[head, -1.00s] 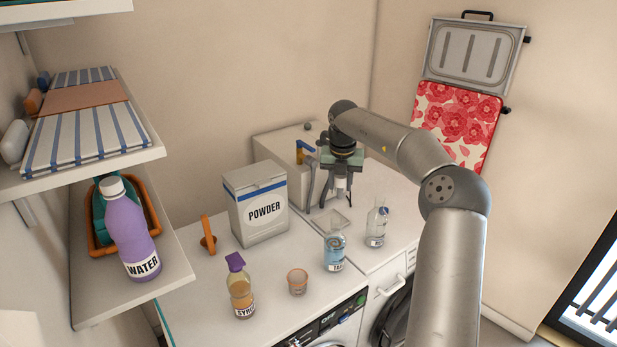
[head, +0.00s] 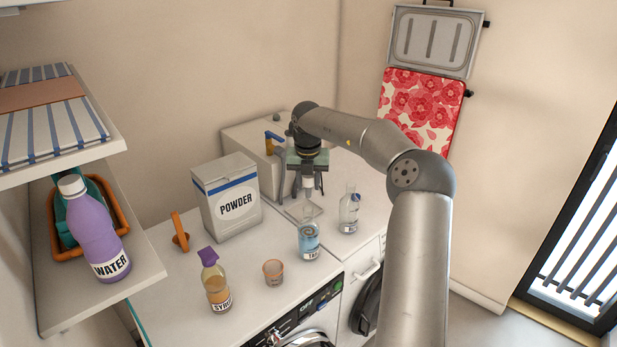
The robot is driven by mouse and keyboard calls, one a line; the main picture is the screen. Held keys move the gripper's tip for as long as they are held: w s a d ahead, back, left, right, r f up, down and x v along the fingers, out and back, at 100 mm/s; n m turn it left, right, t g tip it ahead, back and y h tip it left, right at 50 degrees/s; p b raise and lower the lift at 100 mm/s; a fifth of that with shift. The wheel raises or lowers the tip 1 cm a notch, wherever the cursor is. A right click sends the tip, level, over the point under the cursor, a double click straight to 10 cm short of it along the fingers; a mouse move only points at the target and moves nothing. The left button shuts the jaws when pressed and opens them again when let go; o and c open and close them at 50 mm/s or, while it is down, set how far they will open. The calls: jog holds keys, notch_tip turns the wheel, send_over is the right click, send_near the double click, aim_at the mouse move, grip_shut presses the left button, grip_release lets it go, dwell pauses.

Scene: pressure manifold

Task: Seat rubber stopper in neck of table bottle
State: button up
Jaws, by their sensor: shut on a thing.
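The table bottle (head: 309,243) stands on the white worktop. It holds blue liquid and its label is partly readable. A clear, funnel-like shape (head: 308,210) shows at its top; I cannot tell whether this is a separate piece or the bottle's own neck. My gripper (head: 308,192) points down just above and slightly behind it in the picture. It is shut on a small pale grey piece (head: 308,183), which looks like the rubber stopper. The piece is apart from the bottle, and its lower end is hard to make out.
A clear bottle (head: 349,210) stands close right of the table bottle. A small brown cup (head: 273,272), a syrup bottle (head: 216,285) and a powder box (head: 228,200) stand to the left. A water bottle (head: 95,230) is on the left shelf.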

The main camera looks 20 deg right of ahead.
jog(key=shift+f, duration=1.45)
jog(key=shift+p, duration=0.5)
jog(key=shift+f+b, duration=0.45)
jog(key=shift+f, duration=2.35)
jog(key=o, duration=1)
jog(key=shift+o, duration=0.2)
notch_tip(320, 180, up, 17)
jog(key=s+a+b, duration=0.1)
jog(key=s+b, duration=0.1)
jog(key=shift+s+a, duration=0.15)
